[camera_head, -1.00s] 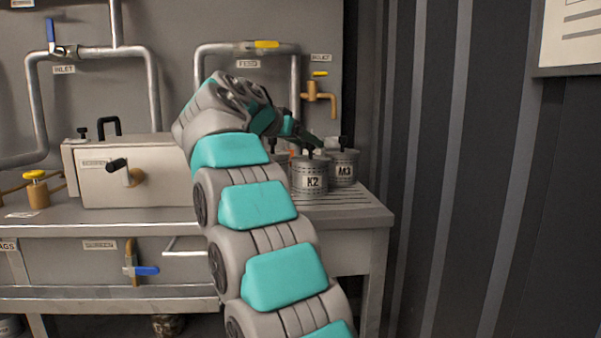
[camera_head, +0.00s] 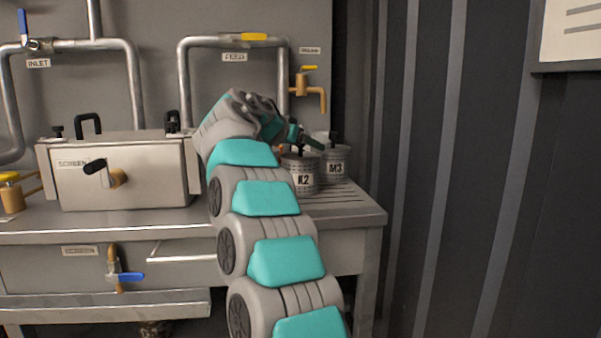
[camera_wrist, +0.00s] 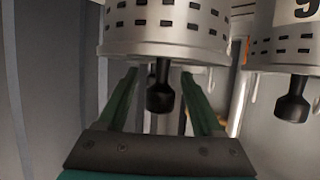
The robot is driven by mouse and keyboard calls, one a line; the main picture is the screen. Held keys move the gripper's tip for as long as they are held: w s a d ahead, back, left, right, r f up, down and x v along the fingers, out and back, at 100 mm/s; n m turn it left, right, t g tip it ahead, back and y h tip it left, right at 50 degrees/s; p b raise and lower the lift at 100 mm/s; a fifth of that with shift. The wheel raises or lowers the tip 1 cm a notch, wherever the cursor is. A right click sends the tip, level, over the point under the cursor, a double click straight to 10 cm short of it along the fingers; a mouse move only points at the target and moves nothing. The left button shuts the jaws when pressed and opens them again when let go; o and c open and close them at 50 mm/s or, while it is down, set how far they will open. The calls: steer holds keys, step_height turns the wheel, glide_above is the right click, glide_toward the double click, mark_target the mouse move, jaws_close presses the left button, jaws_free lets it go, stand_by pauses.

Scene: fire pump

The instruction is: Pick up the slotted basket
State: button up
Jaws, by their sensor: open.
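Two grey slotted baskets with black top knobs stand on the bench's right end in the head view: K2 (camera_head: 305,182) in front and M3 (camera_head: 337,163) behind it to the right. My gripper (camera_head: 312,142) is above them, partly hidden by my arm. In the wrist view, which looks upside down, a slotted basket (camera_wrist: 168,30) fills the top. Its black knob (camera_wrist: 160,93) shows between the two green fingers of my open gripper (camera_wrist: 163,78). I cannot tell whether a finger touches it. Which label this basket carries is not visible there.
Another slotted basket (camera_wrist: 283,45) with a partly cut-off label stands close beside it. The FEED pipe (camera_head: 184,85) and a brass tap (camera_head: 305,85) are behind. A dark ribbed wall (camera_head: 430,180) rises at right.

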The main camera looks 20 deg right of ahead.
jaws_close()
stand_by(0.6)
stand_by(0.8)
